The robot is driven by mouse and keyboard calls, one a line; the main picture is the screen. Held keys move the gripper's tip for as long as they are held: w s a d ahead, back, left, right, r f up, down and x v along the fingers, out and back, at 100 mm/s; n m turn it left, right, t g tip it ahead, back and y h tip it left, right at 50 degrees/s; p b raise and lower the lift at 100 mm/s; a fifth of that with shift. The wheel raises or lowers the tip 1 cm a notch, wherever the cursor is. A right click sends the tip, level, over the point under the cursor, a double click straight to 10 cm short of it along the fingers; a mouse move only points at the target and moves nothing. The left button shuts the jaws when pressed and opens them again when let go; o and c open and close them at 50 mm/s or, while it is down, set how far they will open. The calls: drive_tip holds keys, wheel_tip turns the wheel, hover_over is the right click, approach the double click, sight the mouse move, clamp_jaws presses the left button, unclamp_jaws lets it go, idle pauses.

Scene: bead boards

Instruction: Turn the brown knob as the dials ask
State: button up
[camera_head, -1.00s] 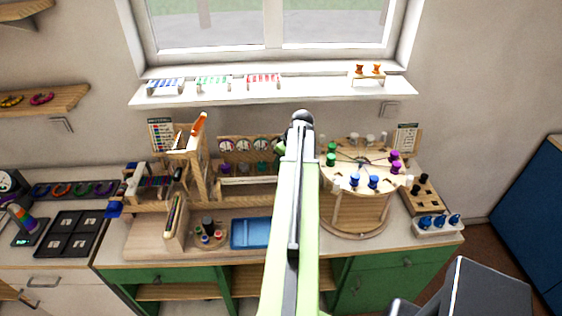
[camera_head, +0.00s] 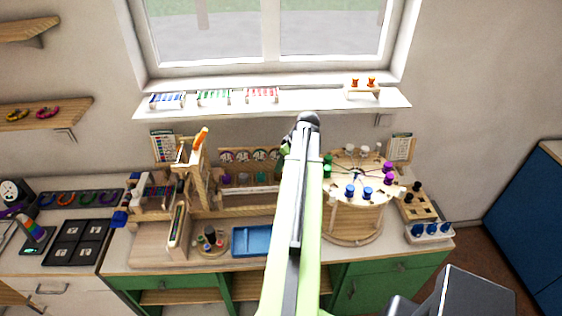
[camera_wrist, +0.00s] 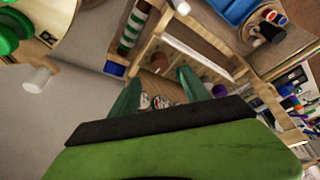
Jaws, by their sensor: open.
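A wooden panel with a row of round dials (camera_head: 243,156) stands at the back of the bench in the head view. Coloured knobs sit below the dials, among them a purple one (camera_head: 226,180) and a teal one (camera_head: 261,177); the panel's right part is hidden behind my arm. In the wrist view, my gripper (camera_wrist: 159,92) is open, its two green fingers apart with nothing between them. Small dials (camera_wrist: 160,102) show beyond the fingers. A brown round piece (camera_wrist: 160,63) shows just above the gap; I cannot tell for sure that it is the brown knob.
A round wooden drum (camera_head: 352,222) with coloured pegs stands right of my arm. A wooden rack (camera_head: 196,185) stands left of the panel. A blue tray (camera_head: 252,240) lies in front. The window shelf (camera_head: 300,103) hangs above.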

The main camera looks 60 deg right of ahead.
drive_tip(key=p+v, duration=0.7)
drive_tip(key=v, duration=0.3)
